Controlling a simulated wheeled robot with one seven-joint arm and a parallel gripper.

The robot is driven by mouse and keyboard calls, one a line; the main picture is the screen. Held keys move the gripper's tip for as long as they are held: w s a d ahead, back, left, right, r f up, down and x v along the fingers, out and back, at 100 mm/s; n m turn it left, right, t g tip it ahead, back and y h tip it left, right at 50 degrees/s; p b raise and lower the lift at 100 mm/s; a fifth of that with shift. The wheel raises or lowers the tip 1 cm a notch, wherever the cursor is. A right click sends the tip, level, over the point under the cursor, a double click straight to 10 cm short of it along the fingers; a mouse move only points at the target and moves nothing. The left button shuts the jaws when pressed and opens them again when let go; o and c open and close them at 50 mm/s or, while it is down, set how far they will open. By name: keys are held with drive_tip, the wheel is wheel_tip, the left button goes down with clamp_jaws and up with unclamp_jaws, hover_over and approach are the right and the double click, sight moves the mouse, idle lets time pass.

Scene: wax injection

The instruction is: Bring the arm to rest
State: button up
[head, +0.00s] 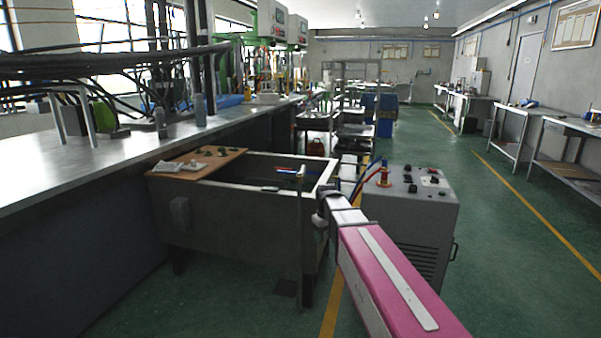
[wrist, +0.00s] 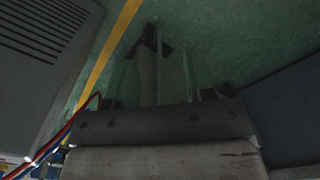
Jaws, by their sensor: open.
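My pink and white arm reaches from the lower right of the head view toward the near right corner of a grey tank. My gripper (head: 320,221) is at its far end, small and partly hidden by the arm, in front of the tank. In the wrist view my gripper (wrist: 165,97) shows as two dark fingers set wide apart, with nothing held between them. Green floor shows beyond it.
The grey tank (head: 232,222) with a brown board (head: 205,160) on its rim is left of the arm. A grey control cabinet (head: 412,222) with red and blue hoses is close on the right. A long counter (head: 60,168) lines the left. The aisle floor (head: 490,215) is clear.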

drive_tip(key=s+d+f+m, duration=0.3)
drive_tip(key=s+f, duration=0.3)
drive_tip(key=s, duration=0.2)
drive_tip(key=s+d+f+m, duration=0.3)
drive_tip(key=s+d+f, duration=0.3)
drive_tip(key=s, duration=0.3)
drive_tip(key=shift+s+d+f, duration=0.2)
drive_tip(key=shift+d+f, duration=0.1)
drive_tip(key=shift+f, duration=0.1)
idle(2.5)
